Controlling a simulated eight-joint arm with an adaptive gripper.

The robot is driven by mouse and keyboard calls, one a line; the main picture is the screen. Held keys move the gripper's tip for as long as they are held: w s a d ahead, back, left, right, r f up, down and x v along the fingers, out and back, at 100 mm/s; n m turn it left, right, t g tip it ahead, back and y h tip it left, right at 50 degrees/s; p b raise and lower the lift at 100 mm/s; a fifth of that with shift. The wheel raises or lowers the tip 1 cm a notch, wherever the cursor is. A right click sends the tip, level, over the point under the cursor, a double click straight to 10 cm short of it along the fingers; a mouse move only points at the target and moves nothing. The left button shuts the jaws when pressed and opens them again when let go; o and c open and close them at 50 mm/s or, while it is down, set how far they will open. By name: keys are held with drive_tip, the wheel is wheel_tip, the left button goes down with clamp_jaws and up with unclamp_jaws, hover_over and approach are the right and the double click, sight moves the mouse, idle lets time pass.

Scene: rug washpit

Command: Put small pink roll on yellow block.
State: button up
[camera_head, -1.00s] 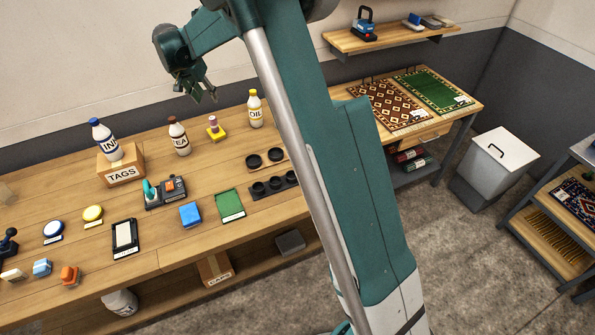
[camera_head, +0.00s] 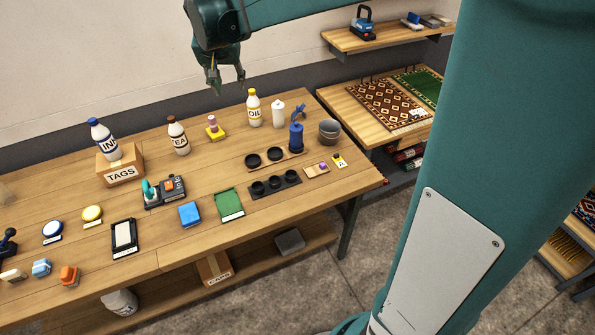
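A small pink roll (camera_head: 212,120) stands upright on a yellow block (camera_head: 215,134) at the back of the workbench, between the brown-capped bottle and the oil bottle. The roll appears to rest on the block's top. My gripper (camera_head: 227,82) hangs in the air in front of the wall, above the roll in the picture. Its fingers are spread apart with nothing between them. The gripper is clear of the roll and the block.
The brown-capped bottle (camera_head: 178,137) and the oil bottle (camera_head: 254,108) flank the block. A white bottle (camera_head: 278,115), a blue pump-like thing (camera_head: 296,136) and grey bowls (camera_head: 330,131) stand to the right. Bare wood lies in front of the block.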

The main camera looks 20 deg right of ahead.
drive_tip(key=s+d+r+n, duration=0.1)
drive_tip(key=s, duration=0.5)
drive_tip(key=s+d+r, duration=0.2)
drive_tip(key=s, duration=0.4)
drive_tip(key=s+d+f+n+t+y, duration=0.1)
drive_tip(key=s+f+n, duration=0.1)
drive_tip(key=s, duration=1.1)
drive_tip(key=s+d+f+n+t, duration=0.1)
drive_tip(key=s+f, duration=0.4)
drive_tip(key=s, duration=0.8)
drive_tip(key=shift+s+n+t+y, duration=0.3)
drive_tip(key=shift+n+y, duration=0.1)
drive_tip(key=shift+n, duration=0.1)
